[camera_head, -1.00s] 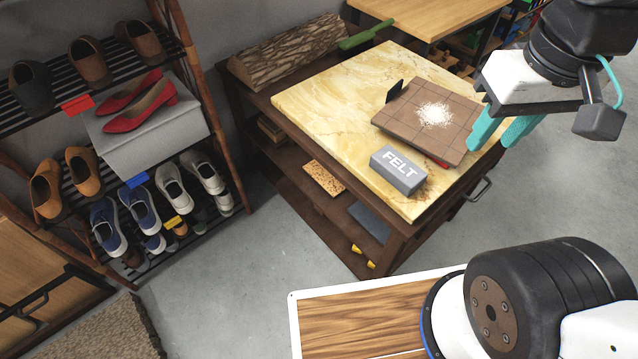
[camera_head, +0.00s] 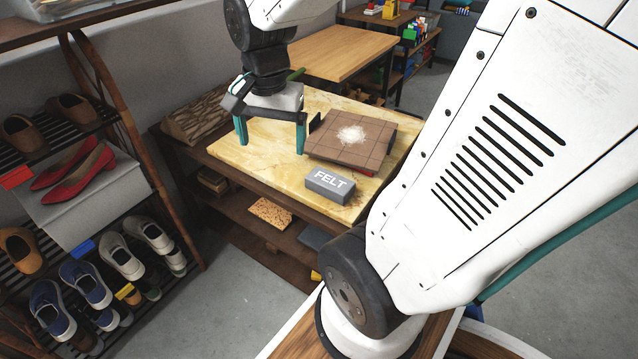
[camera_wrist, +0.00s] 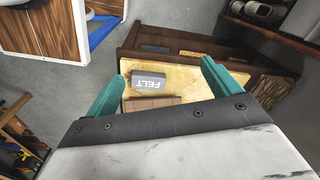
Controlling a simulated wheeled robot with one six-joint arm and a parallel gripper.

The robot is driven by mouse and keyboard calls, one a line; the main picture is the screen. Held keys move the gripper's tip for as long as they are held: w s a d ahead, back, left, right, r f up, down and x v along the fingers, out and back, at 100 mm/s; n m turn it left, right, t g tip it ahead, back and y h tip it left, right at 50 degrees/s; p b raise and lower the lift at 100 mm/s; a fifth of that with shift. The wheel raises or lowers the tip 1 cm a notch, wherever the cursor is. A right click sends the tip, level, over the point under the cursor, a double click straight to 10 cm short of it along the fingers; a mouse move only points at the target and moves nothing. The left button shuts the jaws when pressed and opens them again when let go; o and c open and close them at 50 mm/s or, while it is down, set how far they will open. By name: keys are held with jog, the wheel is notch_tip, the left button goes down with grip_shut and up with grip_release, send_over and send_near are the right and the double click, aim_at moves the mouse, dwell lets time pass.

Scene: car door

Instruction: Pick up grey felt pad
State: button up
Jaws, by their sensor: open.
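The grey felt pad (camera_head: 330,185), a grey block marked "FELT" in white, lies on the yellowish tabletop near its front edge. It also shows in the wrist view (camera_wrist: 149,81), between the two teal fingers in the picture. My gripper (camera_head: 271,145) is open and empty, its fingers pointing down over the left part of the tabletop. It is apart from the pad, to its left and farther back. Its fingers also show in the wrist view (camera_wrist: 163,71).
A brown tiled slab (camera_head: 350,146) with white powder sits just behind the pad, with a small dark upright piece (camera_head: 315,122) at its left corner. The tabletop (camera_head: 250,150) is clear on the left. A shoe rack (camera_head: 105,135) stands at left.

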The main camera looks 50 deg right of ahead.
jog(key=w+d+f+m, duration=0.3)
jog(key=d+f+m, duration=0.3)
jog(key=d+m, duration=0.1)
jog(key=m, duration=1.5)
send_over(330, 179)
jog(key=shift+g, duration=0.4)
notch_tip(330, 179, down, 16)
jog(key=shift+d+r, duration=0.15)
jog(key=shift+r, duration=0.1)
jog(key=shift+m, duration=0.3)
jog(key=f, duration=0.6)
jog(key=shift+s+a+f, duration=0.1)
jog(key=shift+a+f, duration=0.1)
jog(key=shift+a, duration=0.05)
jog(key=shift+f, duration=0.6)
jog(key=c, duration=1.1)
